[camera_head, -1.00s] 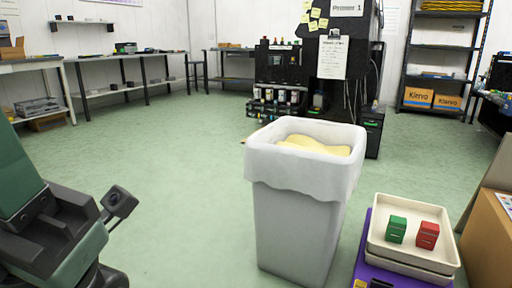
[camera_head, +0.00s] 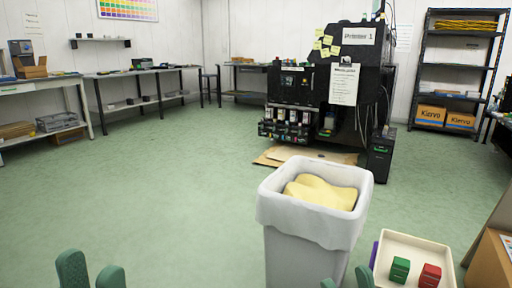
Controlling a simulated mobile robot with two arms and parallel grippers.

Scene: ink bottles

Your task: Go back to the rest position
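My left gripper (camera_head: 91,275) shows at the bottom left edge as two green fingertips with a gap between them; it is empty, over the floor. My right gripper (camera_head: 346,281) shows only by its green fingertips at the bottom edge, apart, in front of the waste bin; nothing shows between them. Most of both arms is out of view. A green ink box (camera_head: 400,269) and a red ink box (camera_head: 430,276) stand in a white tray (camera_head: 420,242) at the lower right, apart from both grippers.
A grey bin (camera_head: 300,262) with a white liner and yellow contents stands at the lower middle. A black printer (camera_head: 300,88) is behind it, with flat cardboard (camera_head: 272,156) on the floor. A shelf rack (camera_head: 450,70) and tables line the walls. The green floor at left is clear.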

